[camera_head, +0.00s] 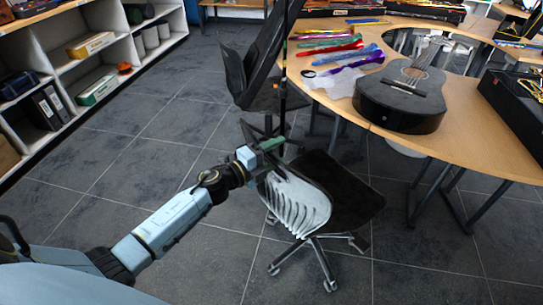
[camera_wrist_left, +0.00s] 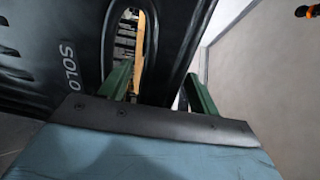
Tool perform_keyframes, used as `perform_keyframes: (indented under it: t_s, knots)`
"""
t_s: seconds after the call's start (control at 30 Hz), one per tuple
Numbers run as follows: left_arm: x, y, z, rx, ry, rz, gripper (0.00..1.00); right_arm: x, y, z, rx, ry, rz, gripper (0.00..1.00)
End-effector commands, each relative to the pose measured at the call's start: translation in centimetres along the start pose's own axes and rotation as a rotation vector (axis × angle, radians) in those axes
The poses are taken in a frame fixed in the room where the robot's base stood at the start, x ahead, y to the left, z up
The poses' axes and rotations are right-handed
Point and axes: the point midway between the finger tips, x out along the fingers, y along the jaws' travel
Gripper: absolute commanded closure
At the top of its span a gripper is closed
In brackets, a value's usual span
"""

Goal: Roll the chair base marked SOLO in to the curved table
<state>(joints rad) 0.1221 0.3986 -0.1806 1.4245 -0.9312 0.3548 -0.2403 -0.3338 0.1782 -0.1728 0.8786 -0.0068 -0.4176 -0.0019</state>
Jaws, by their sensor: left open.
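My left gripper (camera_head: 272,146) is open beside the upper edge of the near chair (camera_head: 345,195), which has a black seat, a pale ribbed part and a wheeled star base. In the left wrist view, a dark panel marked SOLO (camera_wrist_left: 68,62) fills the left side. Its rim (camera_wrist_left: 168,55) lies between my two green fingers, one at the slot and one past the outer edge; I cannot tell whether they touch it. The lettering cannot be read in the head view. The curved table (camera_head: 455,140) stands to the right of the chair. My right gripper is out of view.
A guitar (camera_head: 403,97) and several coloured items (camera_head: 335,48) lie on the table. Another dark chair (camera_head: 255,60) stands tilted behind my gripper. Table legs (camera_head: 425,195) stand right of the near chair. White shelves (camera_head: 90,60) line the left; the tiled floor between is clear.

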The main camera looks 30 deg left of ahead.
Motion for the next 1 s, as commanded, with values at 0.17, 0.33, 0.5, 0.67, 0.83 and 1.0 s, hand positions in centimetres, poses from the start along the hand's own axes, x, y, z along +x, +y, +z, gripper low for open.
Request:
perform_keyframes:
  t_s: [0.17, 0.33, 0.5, 0.67, 0.83, 1.0]
  knots:
    - [0.04, -0.03, 0.00, 0.000, 0.000, 0.000, 0.38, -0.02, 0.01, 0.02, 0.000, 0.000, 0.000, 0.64]
    - [0.02, -0.03, 0.01, 0.000, 0.000, 0.000, 0.55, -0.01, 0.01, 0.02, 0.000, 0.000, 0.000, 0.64]
    - [0.01, -0.05, 0.01, 0.000, 0.000, -0.001, 0.77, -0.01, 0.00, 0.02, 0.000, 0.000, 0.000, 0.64]
    - [0.01, -0.08, 0.02, 0.000, 0.000, -0.001, 0.98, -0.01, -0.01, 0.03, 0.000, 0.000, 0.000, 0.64]
    - [0.01, -0.11, 0.03, 0.000, 0.000, -0.002, 1.00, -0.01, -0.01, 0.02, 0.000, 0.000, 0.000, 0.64]
    - [0.01, -0.09, 0.04, -0.001, 0.000, -0.002, 1.00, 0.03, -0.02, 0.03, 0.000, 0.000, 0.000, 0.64]
